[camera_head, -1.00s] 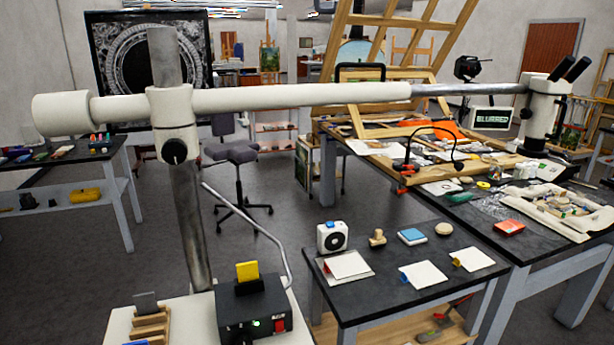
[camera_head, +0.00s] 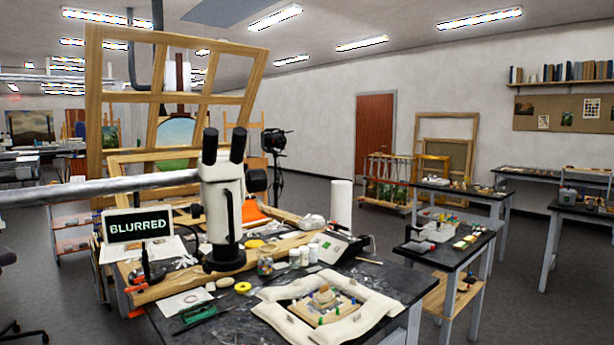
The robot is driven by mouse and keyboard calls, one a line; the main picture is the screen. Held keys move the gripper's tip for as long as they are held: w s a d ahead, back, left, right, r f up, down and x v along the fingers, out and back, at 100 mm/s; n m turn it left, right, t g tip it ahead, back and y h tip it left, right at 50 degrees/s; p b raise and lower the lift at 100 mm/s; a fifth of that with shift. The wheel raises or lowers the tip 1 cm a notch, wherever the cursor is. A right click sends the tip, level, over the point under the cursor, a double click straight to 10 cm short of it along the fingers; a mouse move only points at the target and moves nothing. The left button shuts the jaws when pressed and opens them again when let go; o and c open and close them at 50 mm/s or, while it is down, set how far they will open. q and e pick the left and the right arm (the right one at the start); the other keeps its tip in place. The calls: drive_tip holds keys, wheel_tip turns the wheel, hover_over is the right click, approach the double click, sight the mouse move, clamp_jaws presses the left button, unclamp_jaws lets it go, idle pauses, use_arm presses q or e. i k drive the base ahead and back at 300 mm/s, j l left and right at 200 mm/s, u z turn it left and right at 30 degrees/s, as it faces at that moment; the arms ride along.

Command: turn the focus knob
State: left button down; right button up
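A white stereo microscope head (camera_head: 222,195) with two black eyepieces hangs at the end of a grey boom arm (camera_head: 90,191) that comes in from the left. A dark round knob (camera_head: 256,180) shows on the right side of the head. I cannot tell for sure that it is the focus knob. Neither of my grippers is in view.
A black worktable (camera_head: 375,290) under the microscope carries a padded tray (camera_head: 270,312) with a gilt fragment (camera_head: 325,300), jars, a white cylinder (camera_head: 341,205) and tools. A wooden frame (camera_head: 94,120) stands behind. Floor at the right is partly clear.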

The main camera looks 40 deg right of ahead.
sight(256, 179)
drive_tip(key=i+l, duration=0.1)
drive_tip(key=l, duration=1.75)
drive_tip(key=i+l, duration=0.15)
drive_tip(key=l, duration=0.75)
drive_tip(key=u, duration=0.05)
